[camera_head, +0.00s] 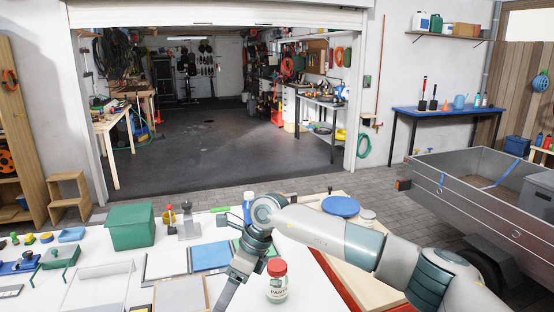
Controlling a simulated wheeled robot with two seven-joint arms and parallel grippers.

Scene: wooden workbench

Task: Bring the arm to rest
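My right arm comes in from the right and reaches across the bench to the middle. Its gripper (226,298) points down toward the front edge of the picture, left of a jar with a red lid (277,282). I see the gripper side-on, so I cannot tell whether its fingers are apart or together. I see nothing clearly held in it. Its tips are close to the bottom edge of the view. My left arm and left gripper do not show.
The white bench top (110,247) holds a green box (130,227), a blue panel (211,256), a grey stand tool (188,222) and a clear tray (98,287). A blue round lid (340,206) lies beyond my arm. A metal trailer (460,184) stands at the right.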

